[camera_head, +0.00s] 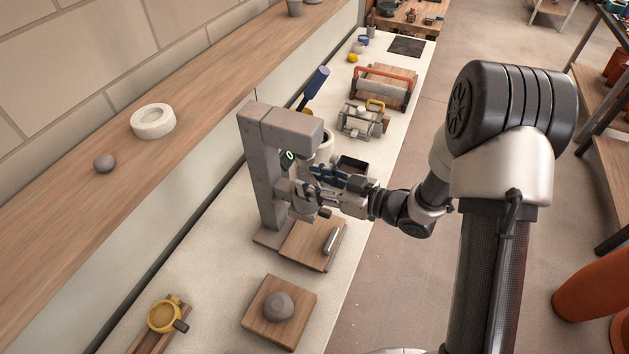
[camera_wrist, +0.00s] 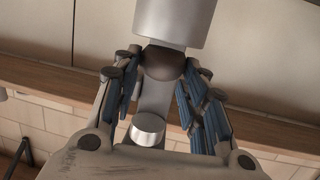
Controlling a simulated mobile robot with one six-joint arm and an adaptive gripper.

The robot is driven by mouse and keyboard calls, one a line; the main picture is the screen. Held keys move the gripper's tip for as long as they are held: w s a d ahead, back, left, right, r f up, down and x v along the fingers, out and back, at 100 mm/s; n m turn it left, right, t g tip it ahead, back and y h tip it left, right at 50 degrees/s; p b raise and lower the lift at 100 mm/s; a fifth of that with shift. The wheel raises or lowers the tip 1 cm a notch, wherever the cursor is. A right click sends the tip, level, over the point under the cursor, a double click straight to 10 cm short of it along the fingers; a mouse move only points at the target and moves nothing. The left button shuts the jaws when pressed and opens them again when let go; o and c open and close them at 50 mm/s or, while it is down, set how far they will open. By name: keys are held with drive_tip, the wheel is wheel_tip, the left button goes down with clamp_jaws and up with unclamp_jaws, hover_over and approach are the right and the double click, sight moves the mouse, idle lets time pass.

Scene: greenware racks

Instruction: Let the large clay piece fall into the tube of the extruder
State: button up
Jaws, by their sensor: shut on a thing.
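The extruder (camera_head: 268,170) is a grey upright column with an overhanging head, standing on the bench. My gripper (camera_head: 312,188) is beside the column, below the head, and its fingers (camera_wrist: 161,72) are shut on a dark brown rounded clay piece (camera_wrist: 164,62). In the wrist view a grey cylinder (camera_wrist: 172,22), apparently the extruder's tube, meets or overlaps one end of the clay. I cannot tell whether the clay is partly inside it. A shorter metal cylinder (camera_wrist: 148,128) shows on the other side of the clay. The head view hides the held clay.
Another grey clay lump (camera_head: 278,305) rests on a wooden board (camera_head: 255,325). A small grey ball (camera_head: 104,162) and a white ring (camera_head: 153,121) are on the wall shelf. A board with a metal roller (camera_head: 332,240) lies by the extruder's base. A yellow-ringed tool (camera_head: 164,316) is at the front.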

drive_tip(key=o, duration=1.3)
drive_tip(key=o, duration=0.5)
drive_tip(key=shift+c, duration=0.2)
drive_tip(key=shift+d, duration=0.1)
drive_tip(key=shift+v, duration=2.9)
drive_tip(key=shift+w, duration=0.1)
